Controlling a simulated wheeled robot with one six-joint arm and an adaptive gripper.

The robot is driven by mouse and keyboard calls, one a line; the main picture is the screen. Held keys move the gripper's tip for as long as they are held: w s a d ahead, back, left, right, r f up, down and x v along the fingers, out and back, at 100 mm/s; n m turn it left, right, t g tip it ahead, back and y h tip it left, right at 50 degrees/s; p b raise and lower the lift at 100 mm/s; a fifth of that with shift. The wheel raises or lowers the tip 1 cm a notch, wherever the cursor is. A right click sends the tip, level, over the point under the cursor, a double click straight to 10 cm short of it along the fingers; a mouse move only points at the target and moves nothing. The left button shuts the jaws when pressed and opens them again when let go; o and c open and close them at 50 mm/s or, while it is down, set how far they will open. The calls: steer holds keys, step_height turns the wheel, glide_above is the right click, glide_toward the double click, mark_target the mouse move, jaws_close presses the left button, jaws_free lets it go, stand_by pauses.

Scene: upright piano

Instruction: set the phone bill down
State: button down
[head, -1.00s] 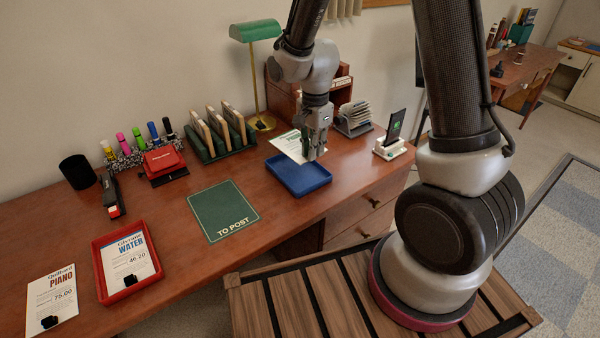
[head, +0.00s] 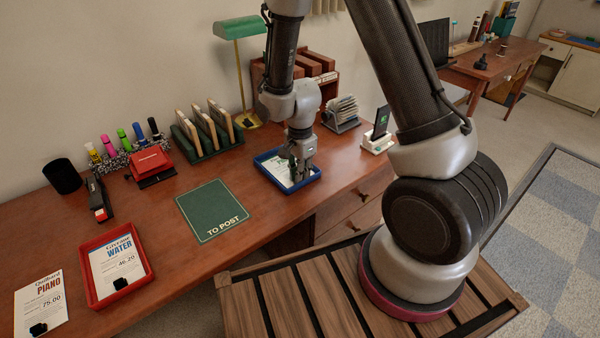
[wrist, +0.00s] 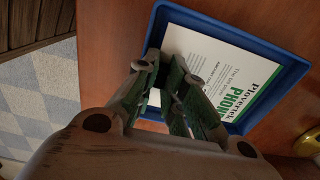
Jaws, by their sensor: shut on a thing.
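The phone bill (head: 276,168) is a white sheet with green and dark print. It lies within the blue tray (head: 317,176) in the head view, and the wrist view shows the bill (wrist: 235,65) inside the tray's rim (wrist: 291,50), looking flat or nearly so. My gripper (head: 298,179) points down over the tray's near part. In the wrist view my gripper (wrist: 172,68) is shut on the bill near one end. The grip point is hidden by the fingers, and I cannot tell whether the sheet touches the tray floor all over.
A green TO POST mat (head: 212,210) lies left of the tray. A red tray (head: 90,290) holds the water bill, with the piano bill (head: 38,303) beside it. Behind stand a green lamp (head: 240,28), a letter rack (head: 207,130) and a phone on a stand (head: 379,130).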

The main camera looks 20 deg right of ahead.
steer(key=shift+f, duration=0.1)
steer(key=c, duration=1.5)
jaws_free()
step_height(320, 180, up, 12)
steer(key=s+d+r+n+t, duration=0.1)
steer(key=s+d+r+n, duration=0.25)
steer(key=r, duration=0.35)
steer(key=s+d+r+n+t, duration=0.1)
steer(key=s+d+r+n, duration=0.25)
steer(key=r, duration=0.35)
steer(key=s+d+r+n+t, duration=0.1)
steer(key=s+d+r+n, duration=0.2)
steer(key=s, duration=0.3)
steer(key=s+d+r+n+t, duration=0.1)
steer(key=s+d+r+n, duration=0.1)
steer(key=s+r+n, duration=0.2)
steer(key=shift+s+d+r, duration=0.2)
steer(key=shift+s+d, duration=0.2)
steer(key=shift+s, duration=1.1)
